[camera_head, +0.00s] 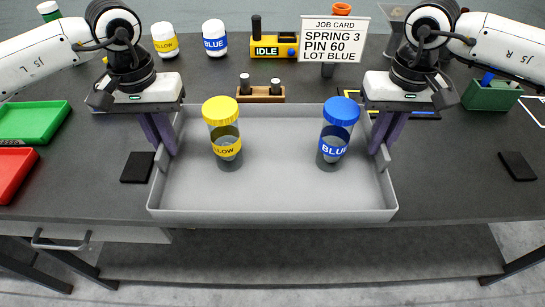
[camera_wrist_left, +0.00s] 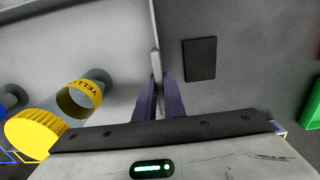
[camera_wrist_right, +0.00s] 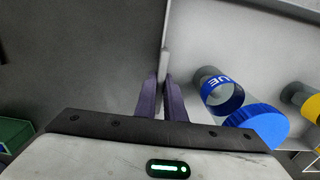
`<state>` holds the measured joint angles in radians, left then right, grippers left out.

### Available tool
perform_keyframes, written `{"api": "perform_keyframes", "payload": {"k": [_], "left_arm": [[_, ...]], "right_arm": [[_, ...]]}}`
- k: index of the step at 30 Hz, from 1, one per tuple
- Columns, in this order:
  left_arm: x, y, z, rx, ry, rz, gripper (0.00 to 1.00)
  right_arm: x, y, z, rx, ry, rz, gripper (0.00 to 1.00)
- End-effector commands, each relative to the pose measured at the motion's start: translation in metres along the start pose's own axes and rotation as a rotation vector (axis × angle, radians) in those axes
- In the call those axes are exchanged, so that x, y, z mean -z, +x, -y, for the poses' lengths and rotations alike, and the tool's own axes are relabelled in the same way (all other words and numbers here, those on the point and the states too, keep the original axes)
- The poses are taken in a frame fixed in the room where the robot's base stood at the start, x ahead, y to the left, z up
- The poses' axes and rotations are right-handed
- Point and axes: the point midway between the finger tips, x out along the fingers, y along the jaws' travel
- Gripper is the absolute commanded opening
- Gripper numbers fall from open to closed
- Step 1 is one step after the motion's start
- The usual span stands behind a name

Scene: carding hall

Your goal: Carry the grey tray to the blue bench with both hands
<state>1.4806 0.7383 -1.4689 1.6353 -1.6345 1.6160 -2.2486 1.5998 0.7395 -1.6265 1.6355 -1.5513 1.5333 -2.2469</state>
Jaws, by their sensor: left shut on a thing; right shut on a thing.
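The grey tray (camera_head: 275,190) is in the middle of the head view, at the front edge of a dark table. A clear jar with a yellow lid (camera_head: 222,135) and one with a blue lid (camera_head: 338,135) stand upright in it. My left gripper (camera_head: 163,140) is shut on the tray's left wall, also seen in the left wrist view (camera_wrist_left: 157,85). My right gripper (camera_head: 384,138) is shut on its right wall, also seen in the right wrist view (camera_wrist_right: 163,85). I cannot tell whether the tray rests on the table or hangs just above it. No blue bench is visible.
A green tray (camera_head: 30,122) and red tray (camera_head: 12,172) lie left on the dark table (camera_head: 95,185). Behind are white jars (camera_head: 214,38), a small wooden rack (camera_head: 262,93), the job card (camera_head: 334,40) and a yellow device (camera_head: 275,45). A green box (camera_head: 490,94) stands right.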

Motion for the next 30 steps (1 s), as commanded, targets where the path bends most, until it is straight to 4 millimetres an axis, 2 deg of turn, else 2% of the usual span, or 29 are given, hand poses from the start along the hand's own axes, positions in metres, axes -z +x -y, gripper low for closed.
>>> {"api": "perform_keyframes", "payload": {"k": [8, 21, 30], "left_arm": [[0.001, -0.010, 0.001, 0.000, -0.002, -0.002, 0.00], [0.001, -0.050, 0.001, 0.000, -0.002, -0.001, 0.00], [0.001, -0.051, 0.001, 0.000, -0.003, -0.001, 0.00]], "right_arm": [[0.001, -0.010, 0.000, 0.000, 0.001, -0.002, 0.00], [0.001, -0.050, -0.001, 0.000, 0.001, -0.002, 0.00], [0.001, -0.051, -0.001, 0.000, 0.002, -0.002, 0.00]]}}
